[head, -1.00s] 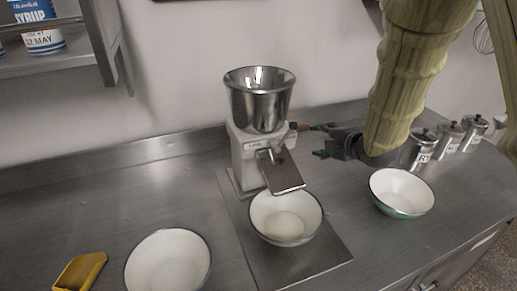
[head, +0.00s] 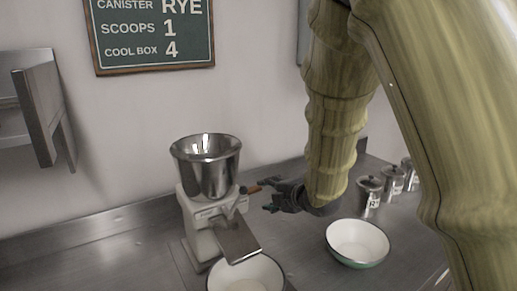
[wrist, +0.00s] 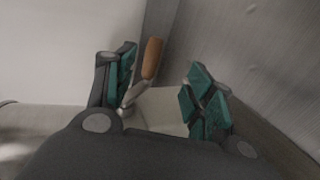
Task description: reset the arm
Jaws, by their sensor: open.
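My gripper (head: 268,198) is at the right side of the grain mill (head: 205,213), below the level of its steel hopper (head: 207,168). In the wrist view my gripper (wrist: 158,95) is open, with its two green-padded fingers apart. The mill's crank with an orange-brown wooden handle (wrist: 153,58) shows in the gap between the fingers, nearer the left finger. I cannot tell whether a finger touches it. In the head view the handle (head: 251,189) lies just left of the fingertips.
A white bowl (head: 228,283) stands under the mill's spout, cut off by the picture edge. Another white bowl (head: 368,237) with a green outside stands right of my gripper. Lidded steel canisters (head: 369,193) line the back right. A sign (head: 152,50) and a shelf (head: 30,105) are on the wall.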

